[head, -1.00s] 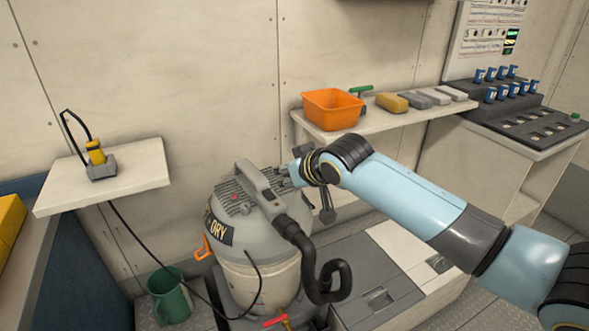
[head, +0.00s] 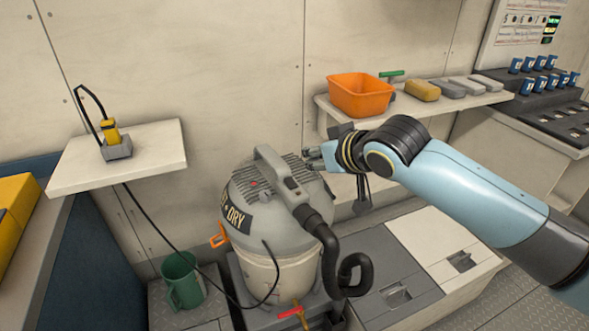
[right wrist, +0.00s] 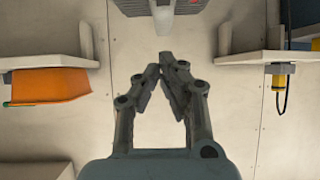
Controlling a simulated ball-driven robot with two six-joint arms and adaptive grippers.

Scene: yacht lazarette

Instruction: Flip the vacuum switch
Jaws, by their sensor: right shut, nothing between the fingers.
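My right gripper (head: 310,154) is just beyond and right of the vacuum's top, apart from the handle. In the right wrist view my right gripper (right wrist: 166,60) is shut and empty, and part of the grey vacuum top (right wrist: 178,8) shows at the upper edge. My left gripper is out of view.
An orange bin (head: 360,98) and sponges (head: 422,91) sit on the right shelf. A yellow-and-grey device (head: 113,140) with a black cord sits on the left shelf. A green bucket (head: 183,282) stands left of the vacuum. Grey lockers (head: 385,270) lie to its right.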

